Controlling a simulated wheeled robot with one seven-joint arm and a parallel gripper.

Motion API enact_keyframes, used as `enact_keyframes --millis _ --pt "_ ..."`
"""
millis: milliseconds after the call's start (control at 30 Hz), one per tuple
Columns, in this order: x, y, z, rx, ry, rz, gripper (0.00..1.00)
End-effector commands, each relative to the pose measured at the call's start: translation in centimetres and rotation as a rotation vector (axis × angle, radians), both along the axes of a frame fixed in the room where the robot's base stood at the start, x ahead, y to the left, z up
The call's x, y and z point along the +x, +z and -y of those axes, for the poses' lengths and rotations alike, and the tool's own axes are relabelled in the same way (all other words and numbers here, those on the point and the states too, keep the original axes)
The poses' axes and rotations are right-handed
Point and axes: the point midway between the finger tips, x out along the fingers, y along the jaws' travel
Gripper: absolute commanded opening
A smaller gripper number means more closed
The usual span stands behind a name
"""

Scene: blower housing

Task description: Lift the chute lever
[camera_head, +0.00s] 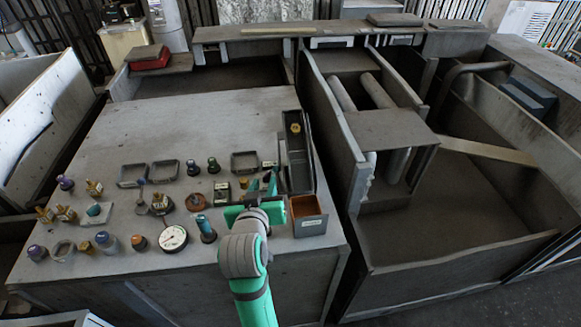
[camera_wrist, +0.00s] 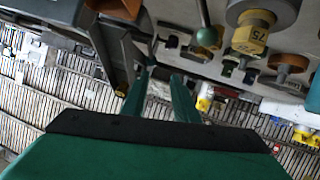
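My gripper (camera_head: 268,186) is over the right part of the grey table, just left of a tall dark open-topped chute (camera_head: 285,165) with a brass-coloured round part (camera_head: 295,128) on it. In the wrist view my gripper's (camera_wrist: 162,76) two teal fingers stand apart, with no object clearly held between them. A thin rod with a green ball end (camera_wrist: 207,38) shows right of the fingertips, apart from them. I cannot tell for certain which part is the chute lever. My wrist hides part of the table in the head view.
A brown open box (camera_head: 308,224) stands right of my wrist at the table edge. A round white dial (camera_head: 173,238) and several knobs crowd the left and front of the table. A yellow-and-grey knob (camera_wrist: 250,33) is near the ball. The table's back half is clear.

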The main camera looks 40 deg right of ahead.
Motion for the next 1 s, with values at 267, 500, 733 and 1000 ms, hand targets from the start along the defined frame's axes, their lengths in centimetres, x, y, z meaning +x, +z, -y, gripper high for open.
enact_keyframes --millis 267,500,733,1000 --pt "0.5 -0.5 1.7 0.012 -0.041 -0.032 0.27" --pt "3.1 -2.0 4.5 0.012 -0.038 -0.031 0.27" --pt "5.3 -3.4 6.9 0.012 -0.038 -0.031 0.27" --pt "6.4 -4.0 8.1 0.011 -0.038 -0.030 0.27"
